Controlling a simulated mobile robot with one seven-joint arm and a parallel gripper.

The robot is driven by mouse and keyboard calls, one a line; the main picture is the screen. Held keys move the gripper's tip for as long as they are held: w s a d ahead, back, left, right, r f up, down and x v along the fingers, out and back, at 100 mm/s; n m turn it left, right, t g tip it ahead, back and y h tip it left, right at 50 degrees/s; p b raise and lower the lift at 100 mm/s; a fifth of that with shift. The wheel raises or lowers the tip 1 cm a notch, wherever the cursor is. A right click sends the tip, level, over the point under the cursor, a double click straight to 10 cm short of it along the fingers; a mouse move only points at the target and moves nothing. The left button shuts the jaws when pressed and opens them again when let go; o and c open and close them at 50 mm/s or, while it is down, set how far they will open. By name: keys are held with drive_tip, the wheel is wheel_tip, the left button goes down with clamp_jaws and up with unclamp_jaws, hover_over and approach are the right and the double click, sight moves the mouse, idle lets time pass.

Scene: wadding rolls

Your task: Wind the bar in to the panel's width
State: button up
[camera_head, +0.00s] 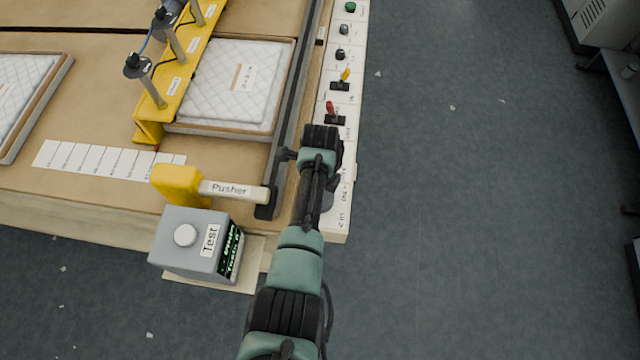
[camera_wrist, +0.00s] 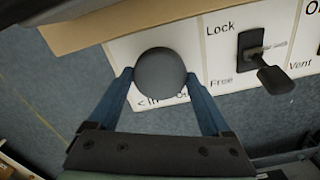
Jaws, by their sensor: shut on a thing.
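A dark grey round knob (camera_wrist: 160,74) sits on the white control strip, with "In" and part of "Out" lettered beside it. My gripper (camera_wrist: 160,77) has its two blue fingers on opposite sides of the knob, shut on it. In the head view my arm hides most of the knob and fingers. The long dark bar (camera_head: 289,108) runs along the right side of the white quilted panel (camera_head: 232,88). A narrow gap shows between the bar and the panel's tray edge. A black lever (camera_wrist: 262,65) stands right of the knob, between "Lock" and "Free" labels.
The white control strip (camera_head: 350,45) carries a red lever (camera_head: 330,108), a yellow lever (camera_head: 345,75) and several buttons. A yellow gantry (camera_head: 180,75) crosses the table left of the panel. A grey Test box (camera_head: 195,242) and Pusher arm (camera_head: 230,189) stand in front.

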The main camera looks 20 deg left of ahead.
drive_tip(key=shift+w+r, duration=0.1)
drive_tip(key=o, duration=1.2)
drive_tip(key=shift+c, duration=0.2)
wheel_tip(320, 180, up, 13)
idle(0.3)
